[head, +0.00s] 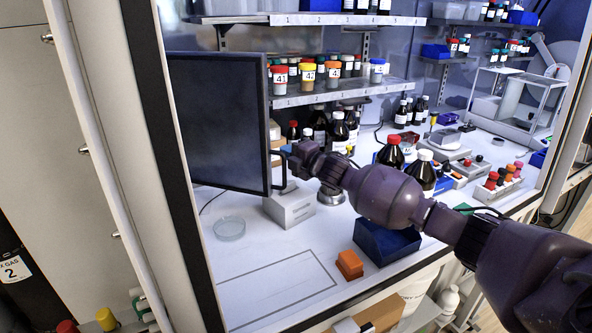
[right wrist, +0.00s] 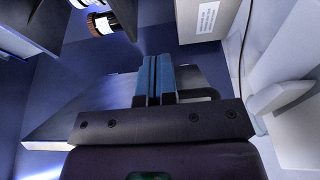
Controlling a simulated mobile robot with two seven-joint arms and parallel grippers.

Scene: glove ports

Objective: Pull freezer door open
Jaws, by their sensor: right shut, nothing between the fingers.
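The freezer door (head: 215,120) is the dark flat panel with a black frame at the left of the head view. Its black bar handle (head: 279,160) sits on its right edge. My right gripper (head: 286,152) is at that edge, beside the handle. In the right wrist view my gripper's blue fingers (right wrist: 155,80) are pressed together with nothing between them. The dark curved handle (right wrist: 207,93) shows just to the right of the fingers there; whether they touch it I cannot tell. The inside of the freezer is not visible. My left gripper is not in view.
A shelf (head: 340,93) with several capped bottles is behind the gripper. A grey box (head: 290,208) and a glass dish (head: 229,228) stand below the door. A blue bin (head: 386,243) and an orange block (head: 350,264) are nearer the front. The front left worktop is clear.

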